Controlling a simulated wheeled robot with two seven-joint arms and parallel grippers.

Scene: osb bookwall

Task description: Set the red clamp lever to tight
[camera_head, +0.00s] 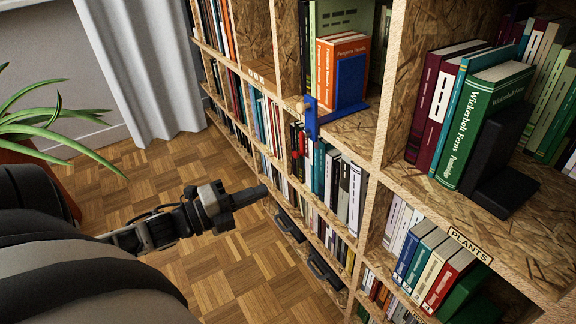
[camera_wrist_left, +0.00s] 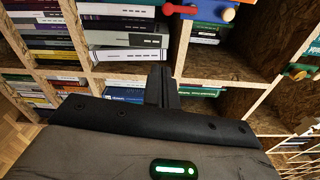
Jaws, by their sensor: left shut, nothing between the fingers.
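The blue clamp (camera_head: 311,118) sits on the front edge of a shelf board, below a blue bookend, with a pale wooden knob (camera_head: 299,106) beside it. The red clamp lever (camera_head: 297,154) appears to hang down from it, small in the head view. In the left wrist view, which is turned sideways, the red lever (camera_wrist_left: 181,9) points left from the blue clamp (camera_wrist_left: 207,12) at the top edge. My left gripper (camera_head: 264,191) is shut and empty in front of the lower shelves, below and apart from the lever. Its closed fingers (camera_wrist_left: 162,72) show in the wrist view. My right gripper is not seen.
The OSB bookcase (camera_head: 396,90) is full of books. Orange books (camera_head: 341,66) stand by the blue bookend (camera_head: 350,82). A black bookend (camera_head: 497,165) is on the right. A potted plant (camera_head: 50,125) stands at left. Parquet floor (camera_head: 215,275) before the shelves is clear.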

